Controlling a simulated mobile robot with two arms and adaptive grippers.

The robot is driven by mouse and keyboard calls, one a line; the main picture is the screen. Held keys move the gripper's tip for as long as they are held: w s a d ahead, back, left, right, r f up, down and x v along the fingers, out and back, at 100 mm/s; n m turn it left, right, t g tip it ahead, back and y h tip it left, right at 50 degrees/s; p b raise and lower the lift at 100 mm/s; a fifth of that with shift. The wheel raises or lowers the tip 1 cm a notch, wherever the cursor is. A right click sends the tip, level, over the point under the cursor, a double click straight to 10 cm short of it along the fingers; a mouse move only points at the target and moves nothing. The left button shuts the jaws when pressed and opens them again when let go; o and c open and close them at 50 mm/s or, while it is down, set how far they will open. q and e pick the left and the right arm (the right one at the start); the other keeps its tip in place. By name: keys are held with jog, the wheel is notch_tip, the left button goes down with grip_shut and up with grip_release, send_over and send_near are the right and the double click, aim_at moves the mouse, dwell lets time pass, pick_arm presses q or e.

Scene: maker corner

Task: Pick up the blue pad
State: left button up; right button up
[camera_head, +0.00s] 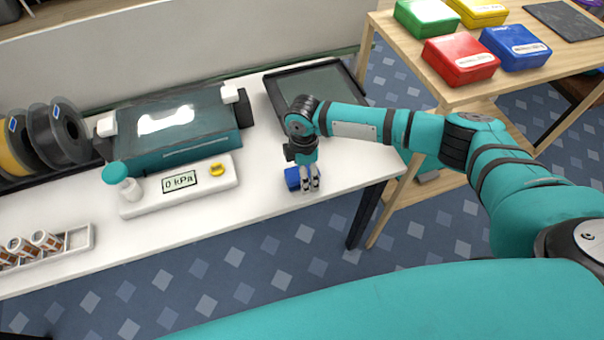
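The fingers cover part of the pad. I cannot tell whether they touch it or have it between them, nor how far apart they are. My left gripper is not in view.
A gauge reading "0 kPa" (215,184) and a teal machine (170,152) stand left of the pad. A black-framed tray (330,80) lies behind it. A wooden table (400,40) with red, blue, green and yellow boxes stands at the right.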

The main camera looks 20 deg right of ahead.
jog(key=c, duration=1.3)
jog(key=shift+o, duration=0.2)
jog(key=shift+r, duration=0.5)
jog(key=shift+s+a+r+b, duration=0.1)
jog(key=shift+s+r+b, duration=0.15)
jog(key=shift+r, duration=0.4)
jog(key=shift+s+a+r+b, duration=0.1)
jog(key=shift+s+r+b, duration=0.1)
jog(key=shift+r, duration=0.4)
jog(key=s+a, duration=0.3)
jog(key=s, duration=0.3)
jog(key=s+a+r+b, duration=0.1)
jog(key=s+a, duration=0.2)
jog(key=s, duration=0.4)
jog(key=shift+s+a+r, duration=0.25)
jog(key=shift+s+r, duration=0.05)
